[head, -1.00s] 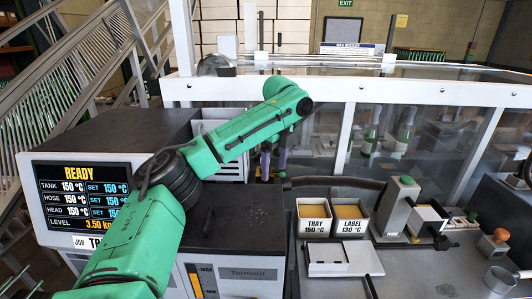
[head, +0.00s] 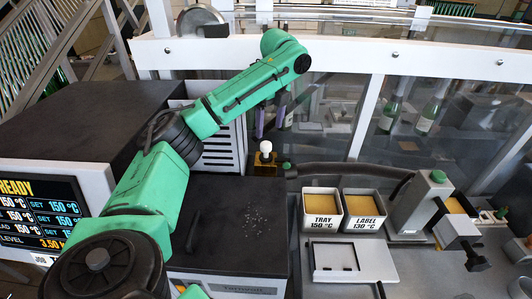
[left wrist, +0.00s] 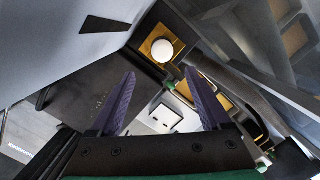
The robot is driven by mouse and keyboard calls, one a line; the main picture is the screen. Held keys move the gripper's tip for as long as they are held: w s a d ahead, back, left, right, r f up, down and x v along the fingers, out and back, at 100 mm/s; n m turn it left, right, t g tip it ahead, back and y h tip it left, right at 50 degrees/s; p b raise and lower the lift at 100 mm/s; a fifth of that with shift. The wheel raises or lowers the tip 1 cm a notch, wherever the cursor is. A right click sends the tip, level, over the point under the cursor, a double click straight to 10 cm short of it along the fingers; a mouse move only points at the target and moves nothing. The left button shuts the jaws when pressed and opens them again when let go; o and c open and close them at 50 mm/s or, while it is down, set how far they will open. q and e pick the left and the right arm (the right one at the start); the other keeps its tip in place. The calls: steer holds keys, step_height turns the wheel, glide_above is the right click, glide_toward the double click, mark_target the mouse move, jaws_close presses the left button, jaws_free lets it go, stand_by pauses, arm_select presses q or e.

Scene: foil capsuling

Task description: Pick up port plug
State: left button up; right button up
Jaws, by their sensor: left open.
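A white round knob, which looks like the port plug (head: 266,147), sits on a small brass block (head: 265,158) behind the black lid of the melter. In the left wrist view the plug (left wrist: 162,50) shows as a white ball on its brass-coloured square, beyond the fingertips. My left gripper (head: 271,113) has its purple fingers pointing down, just behind and above the plug in the picture. In the left wrist view the left gripper (left wrist: 164,80) is open, with nothing between its fingers. My right gripper is not in view.
A black hose (head: 345,170) runs right from near the brass block. Two glue bins, tray (head: 323,228) and label (head: 363,224), stand right of the melter lid (head: 235,220). A white-framed clear guard (head: 375,100) with bottles behind it closes off the back.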

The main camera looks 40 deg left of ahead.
mark_target(266, 143)
arm_select(q)
steer(key=f, duration=0.1)
steer(key=w+a+f, duration=0.1)
steer(key=f, duration=0.1)
steer(key=a+f+b, duration=0.1)
steer(key=f, duration=0.1)
steer(key=shift+w+f, duration=0.15)
steer(key=shift+w, duration=0.1)
steer(key=f, duration=0.1)
steer(key=f+p, duration=0.1)
steer(key=f, duration=0.1)
steer(key=shift+s+p, duration=0.3)
steer(key=shift+s, duration=0.05)
steer(key=shift+s+f, duration=0.15)
steer(key=shift+a, duration=0.1)
steer(key=c, duration=0.3)
steer(key=shift+w+f, duration=0.1)
steer(key=shift+w, duration=0.15)
jaws_close()
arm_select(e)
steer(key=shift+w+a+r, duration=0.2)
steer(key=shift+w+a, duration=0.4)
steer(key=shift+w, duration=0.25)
